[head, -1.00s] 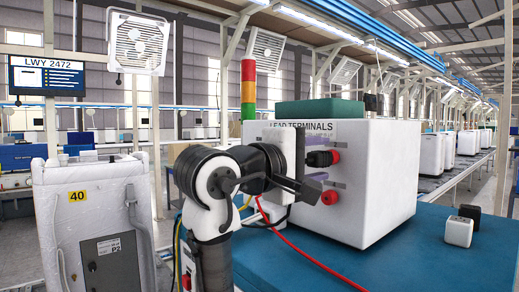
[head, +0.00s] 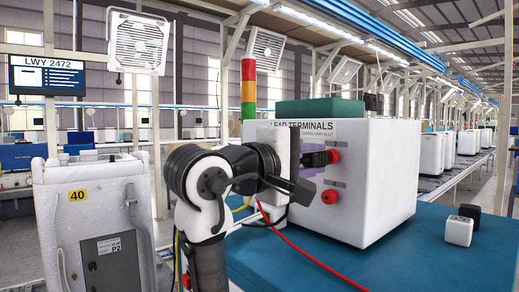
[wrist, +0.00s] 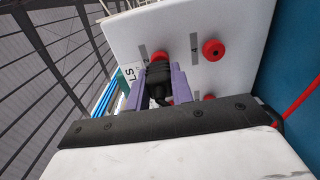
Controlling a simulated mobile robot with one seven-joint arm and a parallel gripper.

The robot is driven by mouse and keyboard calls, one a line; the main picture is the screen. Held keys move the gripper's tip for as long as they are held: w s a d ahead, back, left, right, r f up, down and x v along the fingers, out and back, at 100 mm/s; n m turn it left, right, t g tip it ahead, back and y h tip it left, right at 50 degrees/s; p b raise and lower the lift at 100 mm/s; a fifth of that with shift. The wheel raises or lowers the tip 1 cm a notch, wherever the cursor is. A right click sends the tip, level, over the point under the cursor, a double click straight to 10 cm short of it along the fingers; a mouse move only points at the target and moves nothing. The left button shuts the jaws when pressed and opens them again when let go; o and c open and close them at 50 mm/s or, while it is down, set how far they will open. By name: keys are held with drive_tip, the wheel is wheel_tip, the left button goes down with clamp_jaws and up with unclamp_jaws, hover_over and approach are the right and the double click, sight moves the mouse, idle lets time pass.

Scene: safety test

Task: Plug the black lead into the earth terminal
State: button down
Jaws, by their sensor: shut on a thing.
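The white box marked "LEAD TERMINALS" (head: 375,185) stands on the blue bench top. In the head view its near face shows an upper red terminal (head: 333,156) and a lower red terminal (head: 329,196). My gripper (wrist: 162,82) has purple fingers shut on the black lead's plug (wrist: 159,88). In the wrist view the plug lines up with a partly hidden red terminal (wrist: 159,57) near the label "2". I cannot tell whether it is inserted. Another red terminal (wrist: 213,50) is beside label "4", and one (wrist: 208,97) is lower. No earth label is readable.
A red lead (head: 300,252) runs across the blue bench top (head: 400,265). A signal tower (head: 248,90) stands behind the box. A white appliance (head: 90,220) stands at the left.

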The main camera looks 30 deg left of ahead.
sight(306, 159)
drive_tip(key=shift+v, duration=2.4)
drive_tip(key=shift+a, duration=0.1)
